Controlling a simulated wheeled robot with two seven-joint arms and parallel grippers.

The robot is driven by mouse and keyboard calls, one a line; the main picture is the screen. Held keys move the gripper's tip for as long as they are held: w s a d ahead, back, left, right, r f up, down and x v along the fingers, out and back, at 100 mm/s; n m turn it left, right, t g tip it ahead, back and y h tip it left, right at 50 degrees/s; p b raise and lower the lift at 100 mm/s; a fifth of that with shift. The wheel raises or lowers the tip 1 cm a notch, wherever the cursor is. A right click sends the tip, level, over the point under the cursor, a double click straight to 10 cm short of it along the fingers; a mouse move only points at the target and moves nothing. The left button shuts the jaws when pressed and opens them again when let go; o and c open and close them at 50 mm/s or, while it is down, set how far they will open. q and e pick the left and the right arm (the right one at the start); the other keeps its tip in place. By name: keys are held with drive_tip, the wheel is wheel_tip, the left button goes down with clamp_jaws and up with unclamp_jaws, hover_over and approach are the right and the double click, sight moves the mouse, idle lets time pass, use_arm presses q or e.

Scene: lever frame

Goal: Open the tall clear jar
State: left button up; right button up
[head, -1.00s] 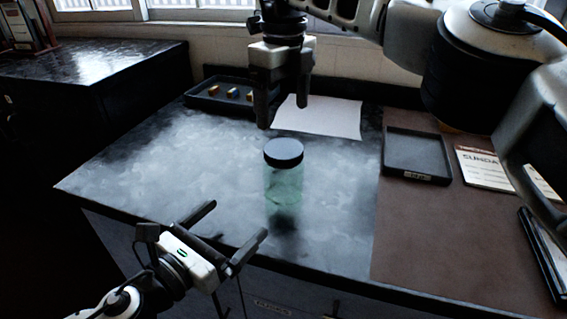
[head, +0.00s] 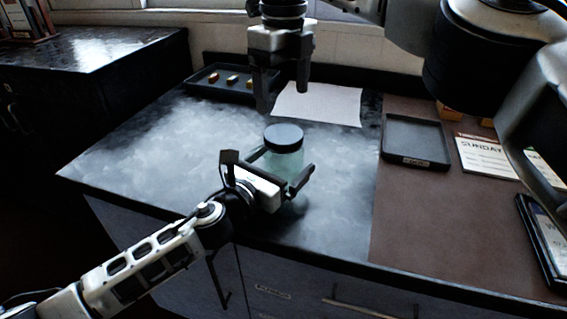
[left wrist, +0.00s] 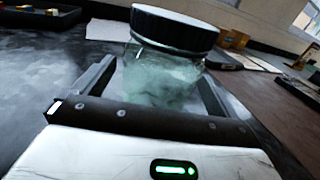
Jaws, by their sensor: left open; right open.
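The tall clear jar (head: 286,163) stands upright on the dark worktop, with a greenish tint and a black lid (head: 284,137) on top. It also shows in the left wrist view (left wrist: 160,80), with its lid (left wrist: 174,28) above the fingers. My left gripper (head: 283,172) is open, with one finger on each side of the jar's body below the lid; whether the fingers touch it I cannot tell. My right gripper (head: 282,92) is open, pointing down above and behind the lid, apart from it.
A dark tray (head: 222,84) with small coloured blocks and a white sheet (head: 318,103) lie behind the jar. An empty dark tray (head: 415,141), a card reading SUNDAY (head: 488,156) and a dark framed item (head: 543,240) are on the brown mat (head: 420,215) at right. The worktop left of the jar is clear.

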sight(283, 133)
use_arm(q)
drive_tip(key=shift+w+d, duration=0.1)
drive_tip(key=shift+w, duration=0.1)
drive_tip(key=c, duration=2)
drive_tip(key=shift+o, duration=0.2)
use_arm(e)
drive_tip(key=m, duration=0.5)
drive_tip(key=shift+m, duration=0.4)
drive_tip(key=m, duration=0.4)
drive_tip(key=shift+m, duration=0.3)
drive_tip(key=m, duration=1.2)
drive_tip(key=shift+f, duration=4)
